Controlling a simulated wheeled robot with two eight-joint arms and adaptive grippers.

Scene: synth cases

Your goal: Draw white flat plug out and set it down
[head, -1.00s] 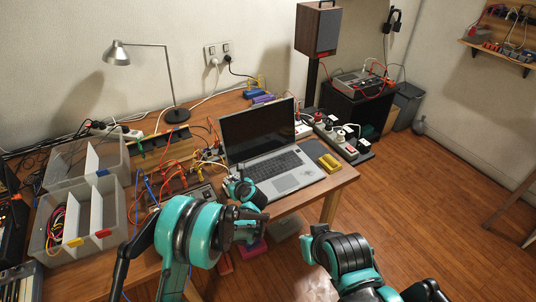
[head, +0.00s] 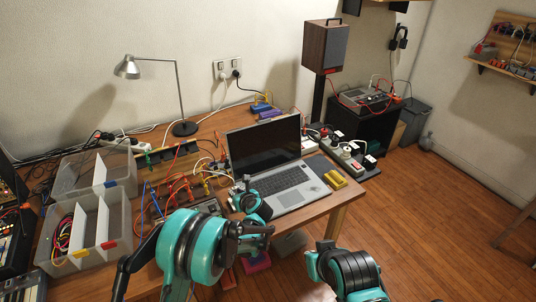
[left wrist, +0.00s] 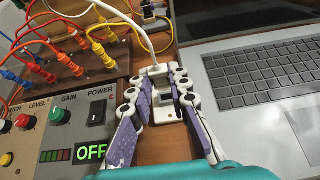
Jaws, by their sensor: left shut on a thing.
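The white flat plug (left wrist: 158,72) shows at the fingertips in the left wrist view, with its white cable running up and away. My left gripper (left wrist: 160,80) is shut on it, one purple-padded finger on each side. A white piece with a square dark opening (left wrist: 166,99) lies between the fingers, just nearer the camera. I cannot tell whether the plug is seated in it. In the head view my left gripper (head: 241,191) is beside the laptop's left front corner, and the plug is too small to make out. My right gripper is not in view; only my right arm shows.
The laptop (head: 286,186) stands right of the left gripper. A control box with knobs and a POWER switch (left wrist: 97,113) and a board of colored leads (left wrist: 70,45) lie to the left. Bare wood shows in a narrow strip between box and laptop.

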